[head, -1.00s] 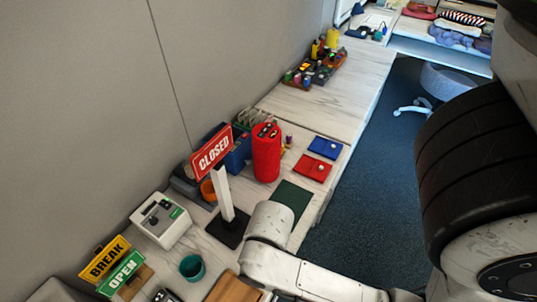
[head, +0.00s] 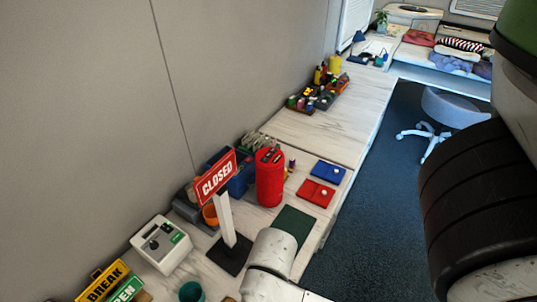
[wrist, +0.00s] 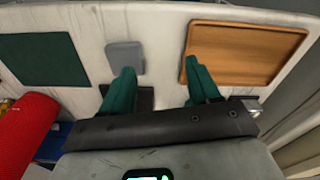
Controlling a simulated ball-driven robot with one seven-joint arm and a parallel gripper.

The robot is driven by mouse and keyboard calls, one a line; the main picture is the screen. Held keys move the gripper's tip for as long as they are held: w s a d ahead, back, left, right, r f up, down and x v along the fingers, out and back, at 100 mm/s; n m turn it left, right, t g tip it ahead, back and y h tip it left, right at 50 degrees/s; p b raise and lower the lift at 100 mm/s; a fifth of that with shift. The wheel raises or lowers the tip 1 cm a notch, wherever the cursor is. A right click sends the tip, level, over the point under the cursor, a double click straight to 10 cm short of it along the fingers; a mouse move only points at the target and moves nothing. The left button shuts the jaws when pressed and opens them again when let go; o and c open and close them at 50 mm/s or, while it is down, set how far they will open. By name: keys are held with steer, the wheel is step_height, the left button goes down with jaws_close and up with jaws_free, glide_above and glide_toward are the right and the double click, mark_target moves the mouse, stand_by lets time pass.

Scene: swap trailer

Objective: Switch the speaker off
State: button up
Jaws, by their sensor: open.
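The red cylindrical speaker (head: 269,180) stands upright on the counter, right of the CLOSED sign, with dark buttons on its top. It also shows at the lower left edge of the wrist view (wrist: 25,128), partly cut off. My gripper (wrist: 159,70) is open, with two teal fingers apart and nothing seen between them but counter and a dark patch. It is over the counter, right of the speaker in the wrist view and apart from it. The gripper itself is out of the head view; only my arm link shows there.
A CLOSED sign (head: 215,177) on a white post stands left of the speaker. A dark green mat (head: 294,224), red tray (head: 315,193) and blue tray (head: 328,173) lie to its right. A white device (head: 161,244) stands at left. A wooden board (wrist: 245,52) lies right in the wrist view.

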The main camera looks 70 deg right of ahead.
jaws_close()
stand_by(0.3)
stand_by(1.1)
